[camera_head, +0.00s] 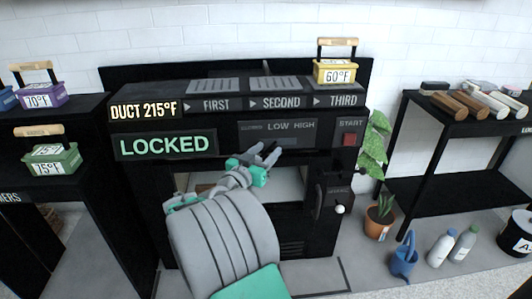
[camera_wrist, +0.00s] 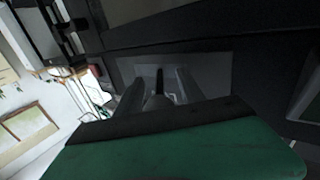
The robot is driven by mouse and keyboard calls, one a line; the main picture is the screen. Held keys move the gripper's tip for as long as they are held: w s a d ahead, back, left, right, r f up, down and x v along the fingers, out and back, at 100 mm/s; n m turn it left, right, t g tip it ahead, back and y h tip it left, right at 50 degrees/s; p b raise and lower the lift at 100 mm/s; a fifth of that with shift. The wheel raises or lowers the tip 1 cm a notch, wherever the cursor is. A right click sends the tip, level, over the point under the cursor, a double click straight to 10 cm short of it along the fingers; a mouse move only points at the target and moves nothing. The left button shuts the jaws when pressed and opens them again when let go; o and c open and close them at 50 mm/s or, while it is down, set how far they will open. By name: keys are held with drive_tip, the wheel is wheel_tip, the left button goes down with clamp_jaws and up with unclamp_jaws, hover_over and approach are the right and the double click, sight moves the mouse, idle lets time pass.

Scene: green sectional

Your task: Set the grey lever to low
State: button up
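My gripper (camera_head: 266,152) is in front of the black machine, just below the panel marked LOW and HIGH (camera_head: 290,126). In the wrist view its two fingers (camera_wrist: 158,90) stand apart. A rounded grey piece (camera_wrist: 158,103), which looks like the lever's end, shows between them. Behind it is a dark upright slot or bar (camera_wrist: 160,77) on a grey plate (camera_wrist: 212,72). I cannot tell whether either finger touches the grey piece. In the head view the lever is not distinct, and its setting cannot be read.
The machine has a LOCKED display (camera_head: 167,144), a red START button (camera_head: 349,139) and a white-knobbed handle (camera_head: 340,209). A yellow 60°F box (camera_head: 335,72) sits on top. Shelves flank it. A potted plant (camera_head: 380,218) and blue watering can (camera_head: 404,258) stand at right.

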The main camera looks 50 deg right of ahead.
clamp_jaws()
idle(1.2)
